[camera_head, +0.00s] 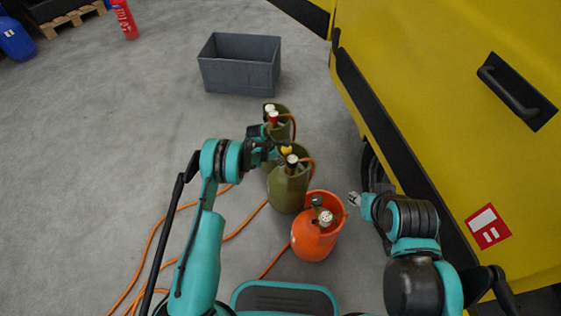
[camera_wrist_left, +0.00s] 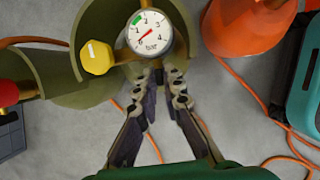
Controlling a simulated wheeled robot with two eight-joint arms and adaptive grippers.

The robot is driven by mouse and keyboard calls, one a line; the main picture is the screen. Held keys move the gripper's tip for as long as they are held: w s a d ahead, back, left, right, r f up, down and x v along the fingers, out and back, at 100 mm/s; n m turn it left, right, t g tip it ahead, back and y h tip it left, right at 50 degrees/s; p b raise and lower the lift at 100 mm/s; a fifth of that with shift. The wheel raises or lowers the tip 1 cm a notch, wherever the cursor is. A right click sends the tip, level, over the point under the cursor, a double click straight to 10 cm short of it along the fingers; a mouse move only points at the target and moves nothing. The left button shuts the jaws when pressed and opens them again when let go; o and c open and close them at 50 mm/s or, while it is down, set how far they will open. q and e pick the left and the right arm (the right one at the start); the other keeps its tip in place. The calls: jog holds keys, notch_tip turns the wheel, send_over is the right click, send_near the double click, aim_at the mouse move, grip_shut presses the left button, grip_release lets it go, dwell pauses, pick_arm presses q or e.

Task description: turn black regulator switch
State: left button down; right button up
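A black regulator switch (camera_head: 316,200) sits on top of the orange cylinder (camera_head: 312,243), beside a white gauge (camera_head: 326,218). My left gripper (camera_head: 277,153) is over the middle olive cylinder (camera_head: 287,193), left of and behind the orange one, close to its yellow knob (camera_head: 286,149).
Another olive cylinder (camera_head: 279,122) with a red knob stands farther back. A grey crate (camera_head: 239,65) is behind it. A yellow vehicle (camera_head: 450,105) bounds the right side. Orange hoses (camera_head: 150,248) run over the floor at left.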

pick_arm(q)
jog(key=shift+s+d+f+m+t+y, duration=0.1)
jog(key=shift+s+m+t+y, duration=0.15)
jog(key=shift+t, duration=0.8)
jog(key=shift+s+d+f+m+t+y, duration=0.1)
jog(key=shift+s+m+t+y, duration=0.15)
jog(key=shift+t, duration=0.75)
jog(key=shift+s+f+m+t+y, duration=0.1)
jog(key=shift+s+m+t+y, duration=0.15)
jog(key=shift+t, duration=0.8)
jog(key=c, duration=1.6)
grip_release()
jog(key=shift+c, duration=0.2)
jog(key=shift+r, duration=0.15)
notch_tip(320, 180, up, 10)
